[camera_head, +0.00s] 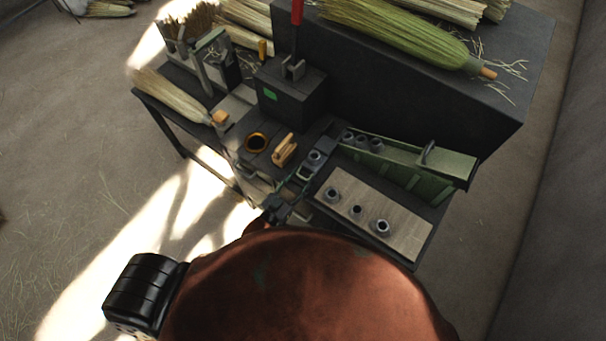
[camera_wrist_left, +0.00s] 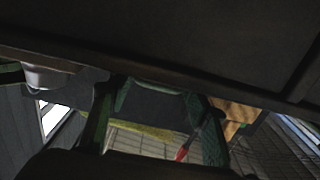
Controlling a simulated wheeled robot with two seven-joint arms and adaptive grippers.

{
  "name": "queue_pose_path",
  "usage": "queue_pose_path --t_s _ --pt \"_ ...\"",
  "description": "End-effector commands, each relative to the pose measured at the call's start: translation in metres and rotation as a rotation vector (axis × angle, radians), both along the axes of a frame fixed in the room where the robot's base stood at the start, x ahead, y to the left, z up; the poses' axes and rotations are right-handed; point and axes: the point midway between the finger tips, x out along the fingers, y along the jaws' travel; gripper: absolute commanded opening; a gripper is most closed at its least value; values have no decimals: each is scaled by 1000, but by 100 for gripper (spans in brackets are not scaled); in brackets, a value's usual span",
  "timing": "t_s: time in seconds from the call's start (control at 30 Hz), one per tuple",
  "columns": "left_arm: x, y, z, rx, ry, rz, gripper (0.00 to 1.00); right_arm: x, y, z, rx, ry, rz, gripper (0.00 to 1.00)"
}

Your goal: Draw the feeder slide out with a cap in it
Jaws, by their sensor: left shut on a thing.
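The green feeder (camera_head: 410,160) stands at the right of the bench, with several dark grey caps in its sloping channel. At its lower left end is the slide (camera_head: 305,172), partly drawn out, with one cap (camera_head: 315,156) on it. My left gripper (camera_head: 291,190) is at the slide's near end, shut on it; the contact is small and partly hidden by my arm. In the left wrist view the fingers (camera_wrist_left: 158,122) show under a dark surface, and the grip itself is unclear. My right gripper is not in view.
A pale wooden board (camera_head: 400,222) with three caps (camera_head: 356,210) lies in front of the feeder. An amber ring (camera_head: 256,142) and wooden pieces (camera_head: 285,152) lie left of the slide. A dark block with a red lever (camera_head: 297,12) stands behind. A green broom head (camera_head: 400,35) lies on the raised box.

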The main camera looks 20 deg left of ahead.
Motion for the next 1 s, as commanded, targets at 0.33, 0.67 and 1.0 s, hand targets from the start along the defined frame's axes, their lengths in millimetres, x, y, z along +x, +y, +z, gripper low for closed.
queue_pose_path --t_s 0.33,0.67,1.0 --pt "-3 1 -2 0 1 0 53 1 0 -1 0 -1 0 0" --pt "-2 0 -1 0 0 -1 63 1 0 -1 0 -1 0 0" --pt "-31 11 -2 3 3 0 63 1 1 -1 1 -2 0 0"
